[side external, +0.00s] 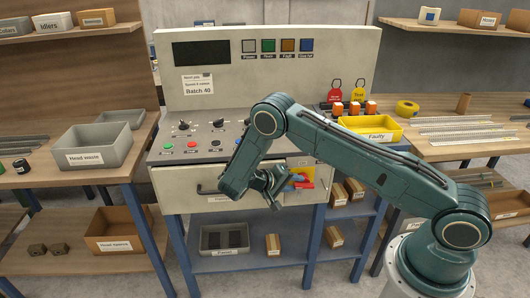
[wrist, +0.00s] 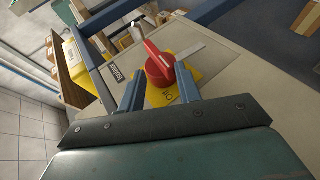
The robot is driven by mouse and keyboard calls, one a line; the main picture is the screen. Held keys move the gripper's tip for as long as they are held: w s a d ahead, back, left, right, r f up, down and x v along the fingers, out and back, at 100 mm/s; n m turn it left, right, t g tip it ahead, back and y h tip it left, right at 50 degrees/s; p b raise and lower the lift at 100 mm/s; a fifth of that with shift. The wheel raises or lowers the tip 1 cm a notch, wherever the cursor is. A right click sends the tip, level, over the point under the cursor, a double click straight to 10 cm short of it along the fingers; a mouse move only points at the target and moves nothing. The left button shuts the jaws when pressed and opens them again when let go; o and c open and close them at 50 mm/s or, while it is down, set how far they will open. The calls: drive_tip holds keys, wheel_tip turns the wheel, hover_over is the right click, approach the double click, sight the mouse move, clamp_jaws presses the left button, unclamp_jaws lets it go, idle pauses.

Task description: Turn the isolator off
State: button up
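The isolator is a red rotary knob with a raised red handle (wrist: 158,65) on a yellow plate (wrist: 190,88), on the front of the grey machine. The handle points to the upper left in the wrist view. In the side external view the isolator (side external: 308,173) is partly hidden behind my gripper. My gripper (wrist: 160,80) has its two blue fingers apart, one on each side of the knob, with the tips close to it. I cannot tell whether they touch it. My gripper (side external: 292,182) also shows at the machine front in the side external view.
A pale grey strip (wrist: 192,48) lies right beside the knob. The control panel (side external: 205,130) with knobs and buttons is above left. A yellow Faulty bin (side external: 370,127) and red and yellow lockout tags (side external: 335,91) are above right. A drawer handle (side external: 212,190) is left of my gripper.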

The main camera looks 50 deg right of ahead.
sight(304, 183)
drive_tip(key=shift+s+d+r+m+t+y, duration=0.2)
drive_tip(key=shift+r+t+y, duration=0.15)
drive_tip(key=shift+y, duration=0.25)
drive_tip(key=shift+s+d+r+m+t+y, duration=0.15)
drive_tip(key=shift+r+m+t+y, duration=0.15)
drive_tip(key=shift+y, duration=0.3)
drive_tip(key=shift+s+d+r+t+y, duration=0.25)
drive_tip(key=shift+d+t+y, duration=0.05)
drive_tip(key=shift+t+y, duration=0.55)
drive_tip(key=shift+s+d+r+m+t+y, duration=0.15)
drive_tip(key=shift+s+d+m+t+y, duration=0.1)
drive_tip(key=shift+t+y, duration=0.25)
drive_tip(key=shift+s+d+r+m+t+y, duration=0.15)
drive_tip(key=shift+s+m+t+y, duration=0.1)
drive_tip(key=shift+t+y, duration=0.25)
drive_tip(key=shift+s+d+m+t+y, duration=0.15)
drive_tip(key=shift+s+d+t+y, duration=0.1)
drive_tip(key=shift+t+y, duration=0.35)
drive_tip(key=shift+s+d+m+t+y, duration=0.15)
drive_tip(key=shift+d+t+y, duration=0.1)
drive_tip(key=shift+t+y, duration=0.3)
drive_tip(key=shift+a+r, duration=0.1)
drive_tip(key=shift+r, duration=0.2)
drive_tip(key=v, duration=1.3)
drive_tip(key=shift+r, duration=0.25)
